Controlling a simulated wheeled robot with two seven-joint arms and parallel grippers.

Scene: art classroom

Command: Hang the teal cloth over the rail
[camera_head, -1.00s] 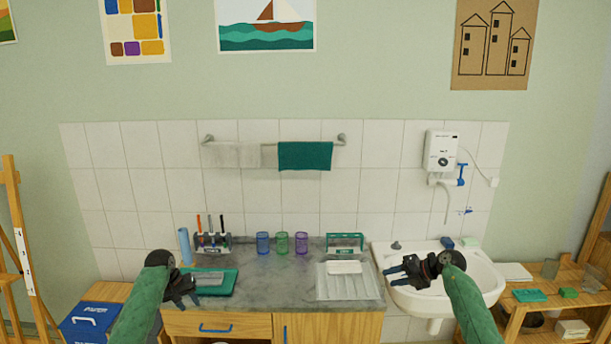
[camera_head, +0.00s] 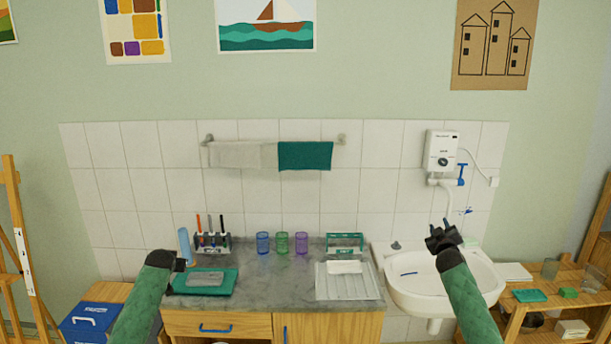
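The teal cloth (camera_head: 305,156) hangs over the right part of the wall rail (camera_head: 338,139), its front face flat against the tiles. A pale grey cloth (camera_head: 238,155) hangs on the rail to its left. My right gripper (camera_head: 441,232) is in front of the basin's back edge, below and right of the teal cloth and apart from it. Its fingers look spread and nothing shows between them. My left gripper (camera_head: 182,263) is low at the left end of the counter, mostly hidden behind its own wrist, so its fingers cannot be made out.
The counter (camera_head: 265,285) holds a teal tray (camera_head: 225,289), a brush holder (camera_head: 213,243), three coloured cups (camera_head: 282,243) and a white draining tray (camera_head: 350,285). The white basin (camera_head: 470,285) is at right, under a water heater (camera_head: 442,150). The wall below the rail is clear.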

